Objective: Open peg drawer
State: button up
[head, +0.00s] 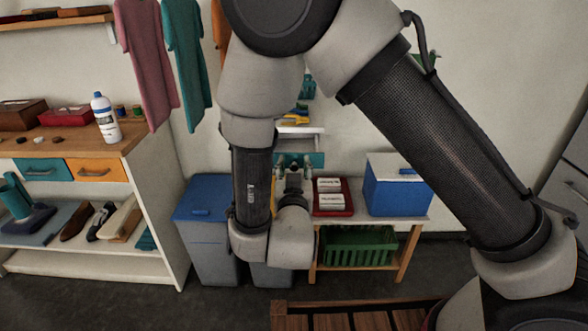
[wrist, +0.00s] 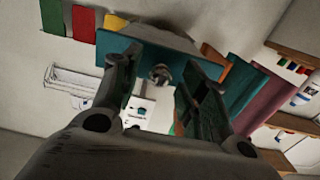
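A teal drawer front (wrist: 190,68) with a round metal knob (wrist: 160,74) is straight ahead in the wrist view. I take it for the peg drawer. In the head view part of the drawer front (head: 316,159) shows below a small white wall shelf, partly hidden by my arm. My gripper (wrist: 157,80) is open, with one finger on each side of the knob in the picture. I cannot tell whether the fingers touch it. In the head view my gripper (head: 293,168) points at the drawer. How far the drawer is out is unclear.
A low table holds a red tray (head: 333,210) and a blue cooler box (head: 398,185), with a green basket (head: 357,247) beneath. A blue-lidded bin (head: 207,200) stands left. The left cabinet has teal (head: 42,172) and orange (head: 97,175) drawers. Clothes (head: 150,60) hang upper left.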

jog(key=s, duration=1.2)
jog(key=shift+a, duration=0.2)
jog(key=shift+s, duration=0.1)
